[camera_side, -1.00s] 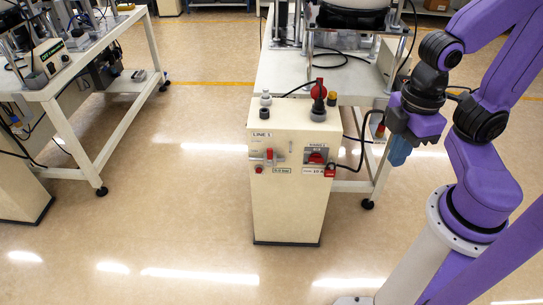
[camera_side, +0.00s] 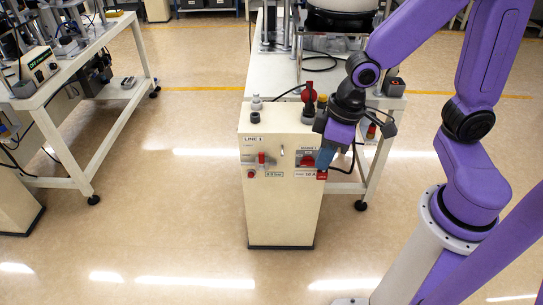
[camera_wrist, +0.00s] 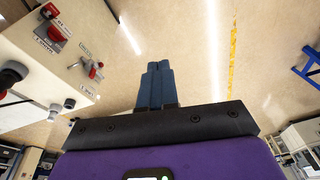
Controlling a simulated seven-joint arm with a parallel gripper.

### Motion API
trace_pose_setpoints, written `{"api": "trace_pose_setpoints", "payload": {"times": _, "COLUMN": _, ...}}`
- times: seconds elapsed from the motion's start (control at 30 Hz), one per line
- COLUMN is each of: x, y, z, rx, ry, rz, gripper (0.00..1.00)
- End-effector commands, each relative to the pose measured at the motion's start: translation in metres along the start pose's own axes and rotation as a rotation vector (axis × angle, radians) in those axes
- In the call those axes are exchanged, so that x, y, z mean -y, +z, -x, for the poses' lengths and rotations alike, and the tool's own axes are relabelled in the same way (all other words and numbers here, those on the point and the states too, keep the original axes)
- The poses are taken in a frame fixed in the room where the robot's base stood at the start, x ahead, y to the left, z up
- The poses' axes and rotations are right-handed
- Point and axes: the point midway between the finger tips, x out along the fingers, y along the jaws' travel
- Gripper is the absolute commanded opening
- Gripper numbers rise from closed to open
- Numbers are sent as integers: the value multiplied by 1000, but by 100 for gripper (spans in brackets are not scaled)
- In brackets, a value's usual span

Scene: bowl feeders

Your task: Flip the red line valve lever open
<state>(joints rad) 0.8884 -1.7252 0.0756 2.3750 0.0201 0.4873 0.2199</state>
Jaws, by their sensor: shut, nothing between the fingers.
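The cream cabinet (camera_side: 280,200) is marked LINE 1 on its front. The red valve lever (camera_side: 262,158) is on the left of that front, below the label, on a short grey pipe; it looks upright, but it is small. The wrist view also shows the lever (camera_wrist: 95,70), left of my fingers and apart from them. My gripper (camera_side: 323,162) is in front of the cabinet's right edge, pointing down, to the right of the lever. Its blue fingers (camera_wrist: 158,66) are together and empty, over open floor in the wrist view.
A red rotary switch (camera_side: 306,160) with a red padlock (camera_side: 321,174) sits right of the lever, close to my gripper. A white table (camera_side: 275,70) is behind.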

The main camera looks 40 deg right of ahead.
Motion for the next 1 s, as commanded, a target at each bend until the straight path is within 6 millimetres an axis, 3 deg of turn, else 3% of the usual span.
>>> {"api": "trace_pose_setpoints", "payload": {"times": 0.2, "x": -38, "y": -45, "z": -45, "rx": -91, "ry": 10, "rz": -262, "gripper": 0}}
{"api": "trace_pose_setpoints", "payload": {"times": 0.5, "x": -108, "y": -85, "z": -106, "rx": -234, "ry": 25, "rz": -609, "gripper": 0}}
{"api": "trace_pose_setpoints", "payload": {"times": 0.73, "x": -173, "y": -94, "z": -152, "rx": -355, "ry": 41, "rz": -866, "gripper": 0}}
{"api": "trace_pose_setpoints", "payload": {"times": 1.0, "x": -237, "y": -81, "z": -194, "rx": -486, "ry": 59, "rz": -1108, "gripper": 0}}
